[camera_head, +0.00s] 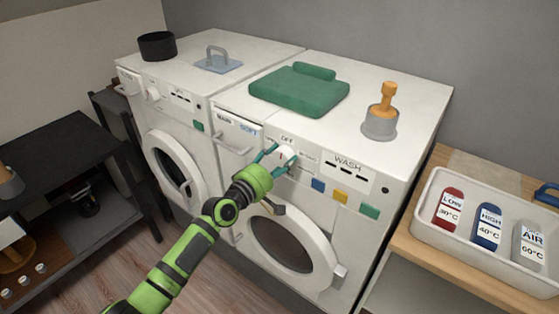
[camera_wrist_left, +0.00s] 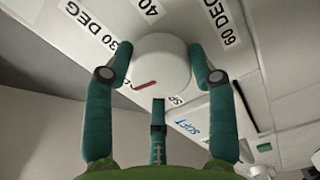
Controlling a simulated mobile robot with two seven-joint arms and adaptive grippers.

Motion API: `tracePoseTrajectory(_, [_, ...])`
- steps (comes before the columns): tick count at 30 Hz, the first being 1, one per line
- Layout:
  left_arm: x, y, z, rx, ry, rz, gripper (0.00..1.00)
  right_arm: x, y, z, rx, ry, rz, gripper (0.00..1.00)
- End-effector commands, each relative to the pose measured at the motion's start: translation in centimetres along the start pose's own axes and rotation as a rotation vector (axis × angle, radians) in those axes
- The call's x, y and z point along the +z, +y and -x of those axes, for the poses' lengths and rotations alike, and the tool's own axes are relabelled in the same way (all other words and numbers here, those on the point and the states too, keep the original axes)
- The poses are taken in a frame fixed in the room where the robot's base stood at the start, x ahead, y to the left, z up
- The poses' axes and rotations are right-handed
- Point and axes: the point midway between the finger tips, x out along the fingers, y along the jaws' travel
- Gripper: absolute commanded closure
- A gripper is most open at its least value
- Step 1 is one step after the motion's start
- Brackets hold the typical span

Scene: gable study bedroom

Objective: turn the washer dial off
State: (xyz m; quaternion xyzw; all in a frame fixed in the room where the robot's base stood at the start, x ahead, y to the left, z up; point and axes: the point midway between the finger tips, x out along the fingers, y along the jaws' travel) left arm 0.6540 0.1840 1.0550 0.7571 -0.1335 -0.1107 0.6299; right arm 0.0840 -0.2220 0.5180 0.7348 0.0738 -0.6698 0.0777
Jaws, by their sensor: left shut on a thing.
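The white round washer dial (camera_head: 286,156) is on the front panel of the right-hand machine, below a printed OFF mark (camera_head: 287,140). In the left wrist view the dial (camera_wrist_left: 163,60) fills the space between the fingers, and its red pointer line (camera_wrist_left: 146,84) points to the lower left. Labels for 30, 40 and 60 degrees stand around it; I cannot read OFF in this view. My left gripper (camera_head: 276,157) has its teal fingers shut around the dial; they also show in the wrist view (camera_wrist_left: 163,75). My right gripper is not in view.
A round door (camera_head: 287,243) and blue, yellow and green buttons (camera_head: 340,196) are near the dial. A drawer handle (camera_head: 231,141) is left of it. Folded green cloth (camera_head: 299,92) and an orange-handled tool in a grey holder (camera_head: 381,122) stand on top. A bottle tray (camera_head: 423,222) is right.

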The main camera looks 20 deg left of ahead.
Motion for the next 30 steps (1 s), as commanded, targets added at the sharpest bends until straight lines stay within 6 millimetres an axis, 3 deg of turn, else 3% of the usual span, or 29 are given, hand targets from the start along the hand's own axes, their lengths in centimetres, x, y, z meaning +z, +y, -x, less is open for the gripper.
tracePoseTrajectory(12, [-0.14,0.22,-0.04,0.005,0.003,0.179,0.76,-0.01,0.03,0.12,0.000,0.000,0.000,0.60])
tracePoseTrajectory(28, [-0.10,0.20,-0.04,0.004,0.002,0.202,0.76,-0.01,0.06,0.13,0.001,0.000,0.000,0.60])
tracePoseTrajectory(29, [-0.09,0.20,-0.04,0.004,0.002,0.202,0.35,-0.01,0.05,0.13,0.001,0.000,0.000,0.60])
tracePoseTrajectory(30, [-0.09,0.19,-0.04,0.004,0.002,0.201,0.20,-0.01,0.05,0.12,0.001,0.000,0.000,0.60])
